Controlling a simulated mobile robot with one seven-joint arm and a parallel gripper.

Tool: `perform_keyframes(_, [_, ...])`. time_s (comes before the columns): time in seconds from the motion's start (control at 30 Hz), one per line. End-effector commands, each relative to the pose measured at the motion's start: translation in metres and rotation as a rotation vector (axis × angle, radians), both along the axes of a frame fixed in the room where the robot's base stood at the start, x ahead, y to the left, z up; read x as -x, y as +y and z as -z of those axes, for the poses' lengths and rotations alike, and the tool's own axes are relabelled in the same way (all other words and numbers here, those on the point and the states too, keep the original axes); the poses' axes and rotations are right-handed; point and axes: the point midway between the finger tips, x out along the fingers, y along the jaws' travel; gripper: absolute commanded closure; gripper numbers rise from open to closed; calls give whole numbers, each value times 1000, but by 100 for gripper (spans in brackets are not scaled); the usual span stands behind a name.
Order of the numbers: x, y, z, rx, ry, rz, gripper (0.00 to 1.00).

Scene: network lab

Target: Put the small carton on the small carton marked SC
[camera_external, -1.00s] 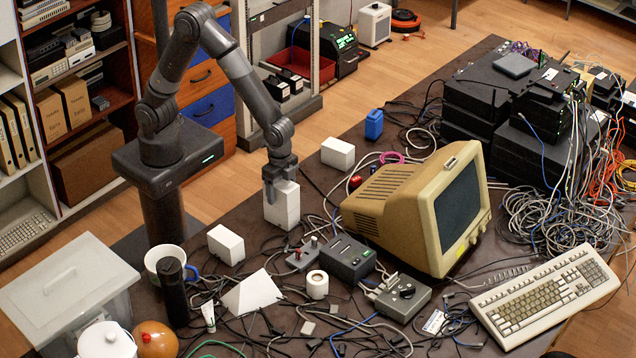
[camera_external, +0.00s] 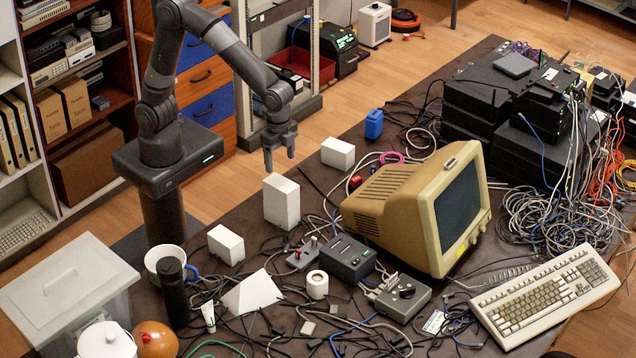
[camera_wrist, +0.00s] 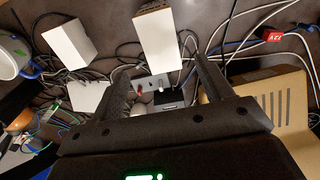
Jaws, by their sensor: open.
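A tall white carton (camera_external: 281,203) stands upright on the table below my gripper (camera_external: 280,161). It also shows in the wrist view (camera_wrist: 159,45), ahead of the fingers. My gripper is open and empty, a little above the carton and apart from it. A smaller white carton (camera_external: 226,245) lies to its left, near the mug; it also shows in the wrist view (camera_wrist: 69,40). Another white carton (camera_external: 338,153) lies farther back, to the right. I cannot read an SC marking on any of them, and I see no clear seam on the tall one.
A beige monitor (camera_external: 418,208) stands to the right. A white mug (camera_external: 160,258), a dark bottle (camera_external: 172,295) and a white wedge (camera_external: 251,294) are at the front left. Grey boxes (camera_external: 349,258) and tangled cables lie in front. Some bare table lies behind the tall carton.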

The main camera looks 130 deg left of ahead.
Motion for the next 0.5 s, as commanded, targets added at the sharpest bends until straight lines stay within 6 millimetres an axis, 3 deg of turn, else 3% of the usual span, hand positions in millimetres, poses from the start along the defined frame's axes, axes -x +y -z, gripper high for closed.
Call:
perform_keyframes(0.23, [18, -11, -32, -7, -46, 2, 27])
perform_keyframes(0.5, [80, -38, -88, -18, -177, 2, 27])
